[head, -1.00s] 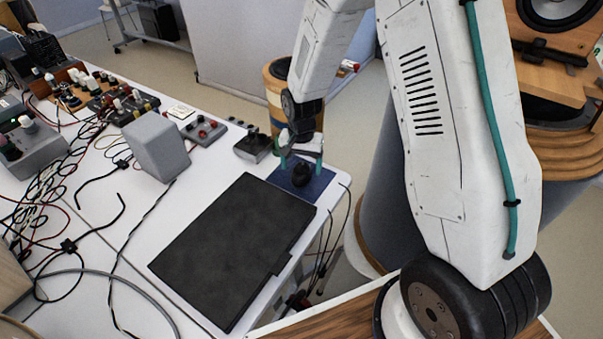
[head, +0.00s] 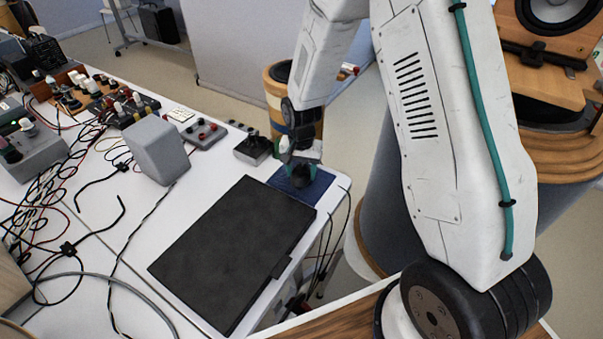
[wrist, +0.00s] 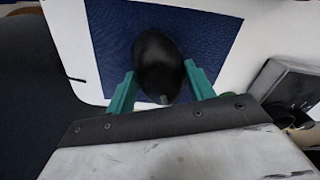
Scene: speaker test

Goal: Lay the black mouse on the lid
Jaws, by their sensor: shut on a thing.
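The black mouse (wrist: 157,66) is between the two teal fingers of my gripper (wrist: 160,88), which is shut on it from both sides. In the head view the mouse (head: 299,181) is partly hidden by my gripper (head: 298,171). It is at the blue mat (head: 325,182); I cannot tell whether it touches the mat or is slightly above it. The lid is the flat black top of a closed laptop (head: 235,250), lying on the white table in front and to the left of the mat. Its top is bare.
A grey box (head: 157,148) stands left of the laptop on the white table (head: 105,205). A small black-topped device (head: 253,148) is behind the mat. Cables and electronics crowd the left side. The table's right edge is close to the mat and laptop.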

